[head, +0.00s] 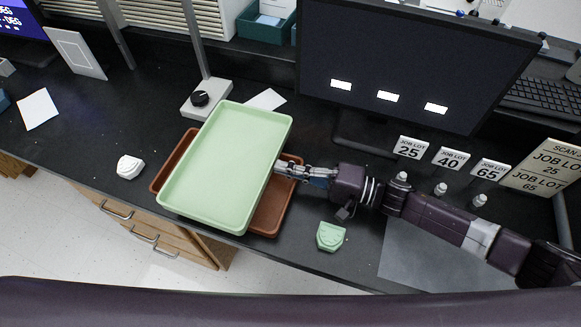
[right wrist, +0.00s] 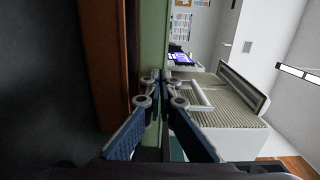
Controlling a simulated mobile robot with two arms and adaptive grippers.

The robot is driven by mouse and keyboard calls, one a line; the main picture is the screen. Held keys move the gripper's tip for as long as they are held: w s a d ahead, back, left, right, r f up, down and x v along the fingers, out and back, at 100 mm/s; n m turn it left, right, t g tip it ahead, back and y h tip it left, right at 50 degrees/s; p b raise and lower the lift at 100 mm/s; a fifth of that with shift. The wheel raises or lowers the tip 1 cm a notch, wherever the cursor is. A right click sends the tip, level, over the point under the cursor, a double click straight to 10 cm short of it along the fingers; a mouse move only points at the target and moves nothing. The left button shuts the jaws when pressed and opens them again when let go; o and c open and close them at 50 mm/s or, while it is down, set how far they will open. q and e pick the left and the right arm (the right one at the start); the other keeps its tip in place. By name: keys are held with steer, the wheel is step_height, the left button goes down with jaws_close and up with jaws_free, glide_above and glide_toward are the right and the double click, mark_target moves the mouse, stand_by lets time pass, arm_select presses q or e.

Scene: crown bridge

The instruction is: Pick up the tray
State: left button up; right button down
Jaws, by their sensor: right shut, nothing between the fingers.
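A light green tray (head: 225,165) lies askew on top of a brown tray (head: 270,212) on the black counter. The green tray is empty, and most of the brown one is hidden under it. My right gripper (head: 281,168) is at the green tray's right edge, coming in from the right. In the right wrist view my right gripper (right wrist: 160,82) has its fingertips together, with the green tray's side (right wrist: 154,35) and the brown tray (right wrist: 106,65) close by. I cannot tell whether the fingers touch the green tray. My left gripper is not in view.
A white dental model (head: 130,167) sits left of the trays, and a green one (head: 330,237) sits to the right near the front edge. A lamp base (head: 206,98) stands close behind. A monitor (head: 400,65) and job lot cards (head: 411,147) are at the right.

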mark_target(266, 178)
steer(key=a+p, duration=0.1)
steer(key=s+a+p, duration=0.1)
steer(key=a, duration=0.1)
steer(key=s+a+p, duration=0.1)
steer(key=shift+s+a+r, duration=0.15)
steer(key=shift+s+a, duration=0.05)
steer(key=shift+s, duration=0.05)
steer(key=shift+s+a, duration=0.1)
steer(key=shift+a, duration=0.05)
